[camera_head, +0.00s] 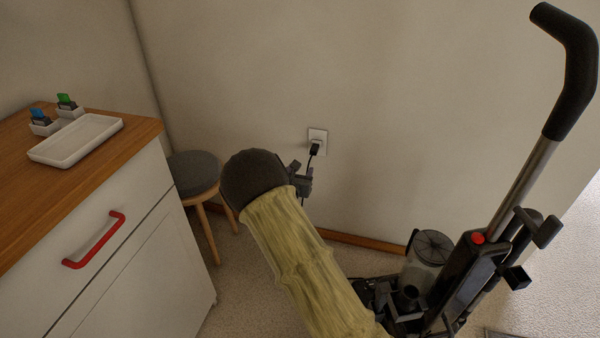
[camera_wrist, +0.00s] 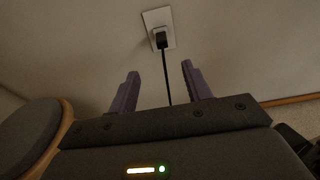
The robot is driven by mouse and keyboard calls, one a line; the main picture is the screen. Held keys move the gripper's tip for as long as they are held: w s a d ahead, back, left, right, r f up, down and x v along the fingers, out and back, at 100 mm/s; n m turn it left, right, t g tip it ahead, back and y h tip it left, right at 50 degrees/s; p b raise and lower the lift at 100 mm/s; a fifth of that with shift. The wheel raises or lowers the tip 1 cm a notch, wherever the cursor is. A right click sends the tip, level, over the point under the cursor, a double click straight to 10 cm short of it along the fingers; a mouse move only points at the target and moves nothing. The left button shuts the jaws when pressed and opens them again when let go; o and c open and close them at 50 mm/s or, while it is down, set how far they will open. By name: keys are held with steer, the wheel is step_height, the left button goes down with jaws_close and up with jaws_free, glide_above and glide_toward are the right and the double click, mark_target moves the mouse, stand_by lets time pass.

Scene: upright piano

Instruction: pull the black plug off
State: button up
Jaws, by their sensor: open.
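The black plug (camera_head: 315,148) sits in the white wall outlet (camera_head: 318,135), with its black cord hanging down from it. In the wrist view the plug (camera_wrist: 161,40) shows in the outlet plate (camera_wrist: 158,18), above and beyond the fingertips. My gripper (camera_head: 302,176) is just below and left of the plug in the head view. In the wrist view my gripper (camera_wrist: 158,80) is open and empty, its two fingers apart. The cord (camera_wrist: 168,85) runs down between the fingers in that view. The plug is apart from both fingers.
A round grey stool (camera_head: 195,172) stands left of my arm, beside a white cabinet (camera_head: 110,250) with a red handle. A black upright vacuum cleaner (camera_head: 465,270) stands at the right. The wall around the outlet is clear.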

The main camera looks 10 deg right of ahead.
mark_target(314, 148)
steer(key=shift+w+d, duration=0.1)
steer(key=b+x, duration=0.5)
steer(key=x, duration=1.2)
steer(key=shift+w+d+f, duration=0.1)
steer(key=shift+w, duration=0.05)
steer(key=shift+c, duration=0.2)
jaws_close()
